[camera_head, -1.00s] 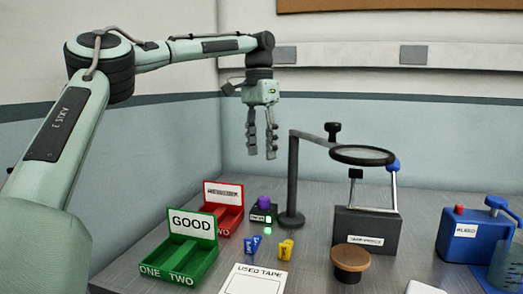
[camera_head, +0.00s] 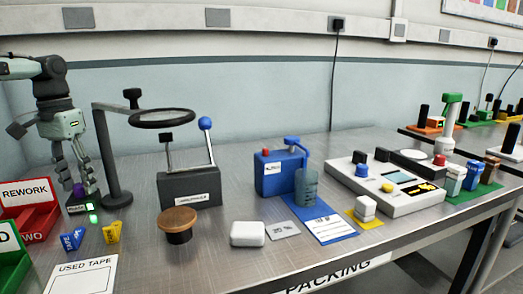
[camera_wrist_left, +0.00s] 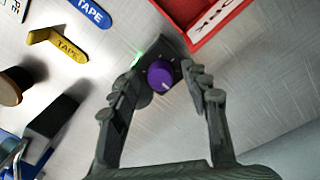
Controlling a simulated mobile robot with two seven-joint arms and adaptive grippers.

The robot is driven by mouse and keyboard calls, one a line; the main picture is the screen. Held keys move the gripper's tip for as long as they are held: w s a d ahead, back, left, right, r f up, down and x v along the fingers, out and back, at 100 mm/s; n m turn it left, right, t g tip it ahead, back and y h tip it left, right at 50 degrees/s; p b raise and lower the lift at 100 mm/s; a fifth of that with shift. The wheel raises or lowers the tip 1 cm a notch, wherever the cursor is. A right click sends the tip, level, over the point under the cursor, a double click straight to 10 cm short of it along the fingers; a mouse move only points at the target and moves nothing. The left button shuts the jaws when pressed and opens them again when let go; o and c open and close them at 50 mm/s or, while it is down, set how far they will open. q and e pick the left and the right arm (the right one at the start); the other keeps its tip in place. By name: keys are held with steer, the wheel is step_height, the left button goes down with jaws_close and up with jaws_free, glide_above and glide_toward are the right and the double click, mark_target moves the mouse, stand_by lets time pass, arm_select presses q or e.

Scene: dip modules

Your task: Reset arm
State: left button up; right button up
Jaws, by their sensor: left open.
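My left gripper (camera_head: 75,172) hangs fingers-down at the left of the head view, above the small black box with the purple knob (camera_head: 79,190). In the left wrist view its two dark fingers (camera_wrist_left: 170,100) are apart, with the purple knob (camera_wrist_left: 160,75) showing between and beyond them. Nothing is held in them. Whether a finger touches the box cannot be told. A green light (camera_head: 92,215) glows by the box. My right gripper is not in view.
A black magnifier stand (camera_head: 116,185) stands close right of the gripper. The red REWORK tray (camera_head: 35,222) is at left, with blue (camera_head: 72,239) and yellow (camera_head: 112,233) tape tags nearby. A blue box (camera_head: 280,175) and white device (camera_head: 385,195) stand further right.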

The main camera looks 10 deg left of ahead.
mark_target(77, 185)
arm_select(q)
steer(key=shift+r, duration=0.1)
stand_by(0.3)
step_height(77, 185, up, 11)
step_height(77, 185, down, 11)
steer(key=shift+r, duration=0.2)
steer(key=shift+f+n, duration=0.35)
steer(key=shift+n, duration=0.05)
steer(key=n, duration=0.3)
steer(key=shift+d+n, duration=0.1)
steer(key=shift+n, duration=0.3)
steer(key=n, duration=1.1)
steer(key=shift+t, duration=0.3)
steer(key=n, duration=0.5)
steer(key=shift+d+y, duration=0.1)
steer(key=shift+y, duration=0.3)
